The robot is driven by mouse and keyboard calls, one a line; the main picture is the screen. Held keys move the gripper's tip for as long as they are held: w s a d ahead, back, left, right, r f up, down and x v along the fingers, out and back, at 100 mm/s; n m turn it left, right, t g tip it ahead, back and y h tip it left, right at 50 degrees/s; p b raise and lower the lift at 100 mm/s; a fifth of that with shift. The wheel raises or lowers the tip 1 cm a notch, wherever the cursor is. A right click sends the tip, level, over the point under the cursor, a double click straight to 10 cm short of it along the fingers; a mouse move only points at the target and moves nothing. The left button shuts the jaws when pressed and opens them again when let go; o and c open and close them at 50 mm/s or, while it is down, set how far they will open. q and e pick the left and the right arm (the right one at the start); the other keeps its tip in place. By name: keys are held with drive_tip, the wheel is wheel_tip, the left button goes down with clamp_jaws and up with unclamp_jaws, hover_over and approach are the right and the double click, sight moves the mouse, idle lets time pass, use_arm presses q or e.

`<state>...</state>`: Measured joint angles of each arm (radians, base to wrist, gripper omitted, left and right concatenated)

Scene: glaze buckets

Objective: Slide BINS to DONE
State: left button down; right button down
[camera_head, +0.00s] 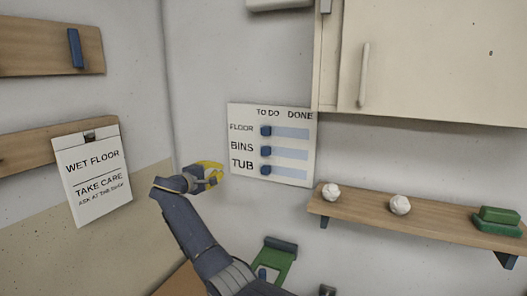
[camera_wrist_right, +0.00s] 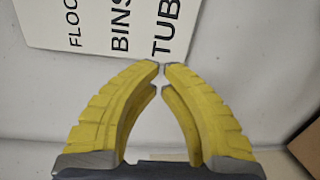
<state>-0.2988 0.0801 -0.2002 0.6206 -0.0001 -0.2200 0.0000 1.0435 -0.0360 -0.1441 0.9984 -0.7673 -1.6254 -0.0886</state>
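The white board (camera_head: 243,111) hangs on the wall, with rows FLOOR, BINS and TUB and columns TO DO and DONE. The blue BINS slider (camera_head: 266,151) is at the left, TO DO end of its pale blue track, as are the FLOOR slider (camera_head: 266,131) and the TUB slider (camera_head: 266,170). My right gripper (camera_head: 219,174), with yellow fingers, is left of the board near the TUB label, apart from the sliders. In the right wrist view its fingertips (camera_wrist_right: 161,67) nearly meet with nothing between them, below the board's labelled edge (camera_wrist_right: 95,12). My left gripper is out of view.
A wooden shelf (camera_head: 365,209) with two white crumpled balls and green blocks (camera_head: 497,221) juts out at the lower right. A cabinet (camera_head: 425,65) hangs at the upper right. A WET FLOOR sign (camera_head: 92,172) hangs at the left. A green object (camera_head: 275,262) is low down.

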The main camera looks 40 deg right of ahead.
drive_tip(key=s+d+r+m+g+h, duration=0.1)
drive_tip(key=s+d+r+m+g, duration=0.1)
drive_tip(key=r, duration=0.4)
drive_tip(key=shift+s+r+m+h, duration=0.3)
drive_tip(key=shift+s+h, duration=0.1)
drive_tip(key=shift+s, duration=0.35)
drive_tip(key=shift+d, duration=0.15)
approach(258, 148)
drive_tip(key=w+d, duration=0.5)
drive_tip(key=shift+w+d, duration=0.2)
drive_tip(key=shift+w, duration=0.15)
drive_tip(key=shift+s+d, duration=0.4)
drive_tip(key=shift+s, duration=0.45)
drive_tip(key=shift+s+d, duration=0.45)
drive_tip(key=shift+s, duration=0.4)
